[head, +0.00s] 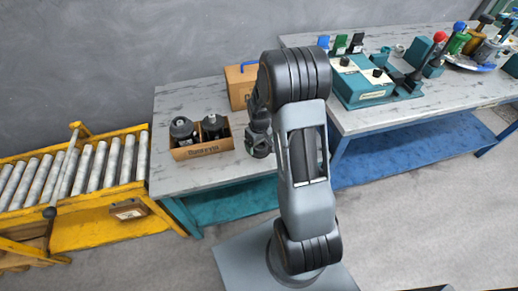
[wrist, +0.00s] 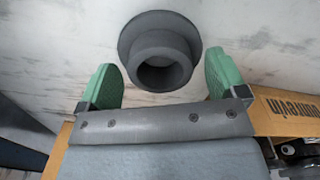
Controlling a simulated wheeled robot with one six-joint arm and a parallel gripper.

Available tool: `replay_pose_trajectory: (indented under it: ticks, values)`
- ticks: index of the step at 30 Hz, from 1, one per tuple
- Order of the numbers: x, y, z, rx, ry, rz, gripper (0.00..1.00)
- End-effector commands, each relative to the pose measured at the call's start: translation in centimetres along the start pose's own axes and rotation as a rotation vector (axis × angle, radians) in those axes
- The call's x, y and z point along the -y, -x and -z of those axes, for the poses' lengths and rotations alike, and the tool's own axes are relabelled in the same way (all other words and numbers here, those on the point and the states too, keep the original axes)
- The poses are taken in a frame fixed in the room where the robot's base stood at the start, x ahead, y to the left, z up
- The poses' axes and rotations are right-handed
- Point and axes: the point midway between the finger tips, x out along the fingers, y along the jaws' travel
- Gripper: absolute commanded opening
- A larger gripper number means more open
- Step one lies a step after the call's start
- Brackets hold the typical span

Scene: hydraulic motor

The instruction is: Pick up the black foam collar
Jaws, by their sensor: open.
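The black foam collar (wrist: 152,44) shows in the wrist view as a dark grey flanged ring with a round hole, on the pale worktop. My gripper (wrist: 161,78) is open, with one green-padded finger to each side of the collar's lower part. I cannot tell whether either finger touches it. Nothing is held between the fingers. In the head view my arm stands in front of the worktop, and the collar cannot be made out there.
The pale table (head: 180,103) carries a cardboard box (head: 204,148) with dark parts, left of my arm. Another cardboard box (head: 238,90) stands behind. A yellow roller conveyor (head: 75,207) is at left. A second bench (head: 424,108) with teal equipment (head: 357,88) is at right.

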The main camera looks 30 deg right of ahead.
Motion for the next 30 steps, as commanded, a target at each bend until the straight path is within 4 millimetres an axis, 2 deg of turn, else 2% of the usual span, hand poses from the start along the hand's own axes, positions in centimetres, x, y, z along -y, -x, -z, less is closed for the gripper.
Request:
replay_pose_trajectory:
  ticks: [3,11,27,30]
  values:
    - [0.0,-0.79,0.02,-0.001,0.0,0.0,0.91]
    - [0.0,-0.89,0.03,-0.001,0.0,-0.001,0.91]
    - [0.0,-0.86,0.03,-0.001,0.0,-0.001,0.39]
    - [0.0,-0.86,0.03,-0.001,0.0,-0.001,0.38]
